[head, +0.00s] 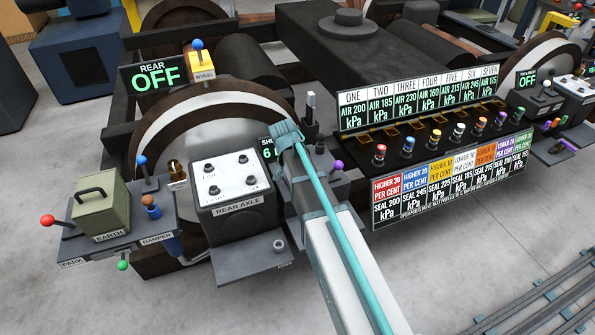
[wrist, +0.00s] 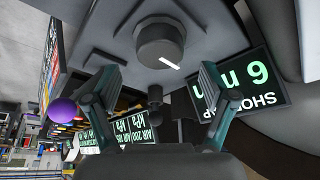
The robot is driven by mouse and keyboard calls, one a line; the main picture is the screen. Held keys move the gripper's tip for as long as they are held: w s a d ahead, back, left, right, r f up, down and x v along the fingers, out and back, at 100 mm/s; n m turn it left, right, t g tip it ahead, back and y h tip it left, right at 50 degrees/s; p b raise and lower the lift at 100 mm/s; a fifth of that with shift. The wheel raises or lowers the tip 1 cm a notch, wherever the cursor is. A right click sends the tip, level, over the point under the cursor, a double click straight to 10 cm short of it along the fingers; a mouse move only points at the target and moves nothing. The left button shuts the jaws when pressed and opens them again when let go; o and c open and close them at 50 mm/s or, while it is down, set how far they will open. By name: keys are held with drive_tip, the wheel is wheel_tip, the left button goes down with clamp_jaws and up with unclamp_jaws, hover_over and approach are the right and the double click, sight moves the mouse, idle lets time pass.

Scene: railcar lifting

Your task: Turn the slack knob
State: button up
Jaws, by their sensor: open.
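A round dark grey knob (wrist: 160,42) with a white pointer mark sits on a grey panel in the wrist view. No label naming it as the slack knob is legible. My gripper (wrist: 157,78) is open, with one finger on each side below the knob in the picture and nothing between them. The fingertips appear short of the knob; contact is not visible. In the head view my gripper (head: 287,133) is over the panel right of the rear axle box, and my arm hides the knob there.
A display reading 6 mm (wrist: 243,85) is close to the right finger. A purple ball handle (wrist: 62,111) is left of the left finger. In the head view are the rear axle box (head: 238,190), the wheel (head: 150,140) and a board of several coloured knobs (head: 430,150).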

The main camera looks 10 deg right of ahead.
drive_tip(key=v, duration=0.7)
drive_tip(key=shift+r, duration=0.2)
drive_tip(key=shift+f, duration=0.1)
drive_tip(key=s+d+f+n+g+y, duration=0.3)
drive_tip(key=s+f+n+g, duration=0.3)
drive_tip(key=s+f, duration=2.15)
drive_tip(key=s+f+g+p, duration=0.1)
drive_tip(key=s+f, duration=0.2)
drive_tip(key=s, duration=0.4)
drive_tip(key=s+f+g+p, duration=0.1)
drive_tip(key=s+f, duration=0.3)
drive_tip(key=s, duration=0.4)
drive_tip(key=s+f+n+g+p, duration=0.1)
drive_tip(key=s+f, duration=0.3)
drive_tip(key=s, duration=0.4)
drive_tip(key=shift+a+g, duration=0.15)
drive_tip(key=shift+g, duration=0.65)
